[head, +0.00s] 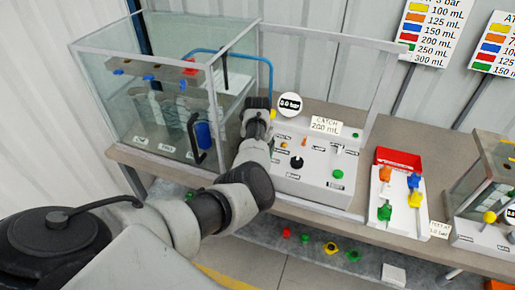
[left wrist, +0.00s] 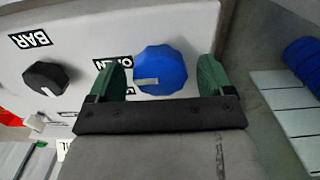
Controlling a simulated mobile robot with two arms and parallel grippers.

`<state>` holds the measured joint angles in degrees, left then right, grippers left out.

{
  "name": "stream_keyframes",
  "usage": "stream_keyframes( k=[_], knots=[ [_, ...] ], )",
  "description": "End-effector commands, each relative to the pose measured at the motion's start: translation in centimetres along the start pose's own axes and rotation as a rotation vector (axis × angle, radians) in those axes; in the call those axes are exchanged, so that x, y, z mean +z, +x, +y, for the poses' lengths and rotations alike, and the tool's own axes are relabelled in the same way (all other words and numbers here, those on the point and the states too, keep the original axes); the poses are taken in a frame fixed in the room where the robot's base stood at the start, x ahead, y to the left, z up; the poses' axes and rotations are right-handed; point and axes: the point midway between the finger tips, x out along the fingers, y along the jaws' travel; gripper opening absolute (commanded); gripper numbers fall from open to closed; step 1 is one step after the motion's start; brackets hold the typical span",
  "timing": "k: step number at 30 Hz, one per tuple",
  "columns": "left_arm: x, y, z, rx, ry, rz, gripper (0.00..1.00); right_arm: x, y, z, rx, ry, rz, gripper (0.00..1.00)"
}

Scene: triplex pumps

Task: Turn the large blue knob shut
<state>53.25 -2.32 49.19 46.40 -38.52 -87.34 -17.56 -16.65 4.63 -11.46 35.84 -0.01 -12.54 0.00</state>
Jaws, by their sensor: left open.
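The large blue knob (left wrist: 165,66) sits on the grey-white panel in the left wrist view, with a pale pointer mark on its face. An "OPEN" label lies just left of it. My left gripper (left wrist: 162,78) is open, its green fingertips on either side of the knob in the picture. The left finger looks close to the knob; a small gap shows at the right finger. I cannot tell the depth between fingertips and knob. In the head view my left arm covers the knob and the fingertips. My right gripper is not in view.
A black knob (left wrist: 46,78) by a "BAR" label is left of the blue one. In the head view a glass tank (head: 130,100) stands left of the control panel (head: 310,190).

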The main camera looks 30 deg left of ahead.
Motion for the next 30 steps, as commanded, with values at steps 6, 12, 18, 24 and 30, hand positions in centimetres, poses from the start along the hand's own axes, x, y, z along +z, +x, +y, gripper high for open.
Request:
stream_keyframes(
  k=[6, 12, 18, 24, 30],
  knots=[
    [0.0, 0.0, 0.0, 0.0, 0.0, -0.001, 0.71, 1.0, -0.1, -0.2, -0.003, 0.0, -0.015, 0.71],
    [0.0, 0.0, 0.0, 0.0, 0.0, -0.001, 0.4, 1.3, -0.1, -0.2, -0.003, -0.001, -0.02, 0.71],
    [0.0, -0.1, 0.0, 0.0, -0.005, -0.001, 0.32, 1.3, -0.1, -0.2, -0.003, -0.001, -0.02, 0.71],
    [0.0, -0.1, -0.1, -0.001, -0.053, -0.001, 0.32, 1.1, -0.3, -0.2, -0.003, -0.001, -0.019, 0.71],
    [0.0, -0.2, -0.1, -0.002, -0.175, -0.001, 0.32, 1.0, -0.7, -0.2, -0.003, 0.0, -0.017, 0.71]
  ],
)
